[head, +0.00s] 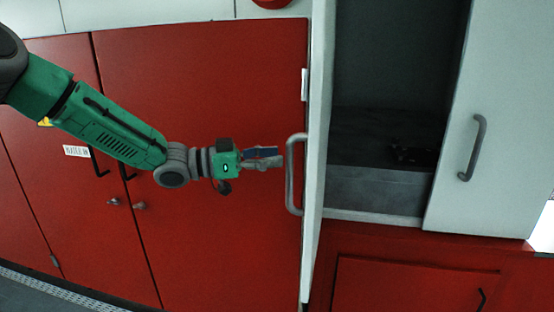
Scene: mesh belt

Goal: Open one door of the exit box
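The exit box has an open dark interior (395,80). Its left door (317,150) is swung outward and shows nearly edge-on, with its grey bar handle (293,175) facing left. The right door (495,120) is pale grey, with a handle (475,148) near its left edge, and covers the right part of the box. My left gripper (275,157) is just left of the left door's handle, apart from it, with nothing seen in it. Its fingers lie close together in this view, and I cannot tell whether they are open. My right gripper is not in view.
Red cabinet doors (220,90) with dark handles and small latches fill the left, behind my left arm. A red panel (415,285) lies below the box. A dark small object (413,153) sits inside the box.

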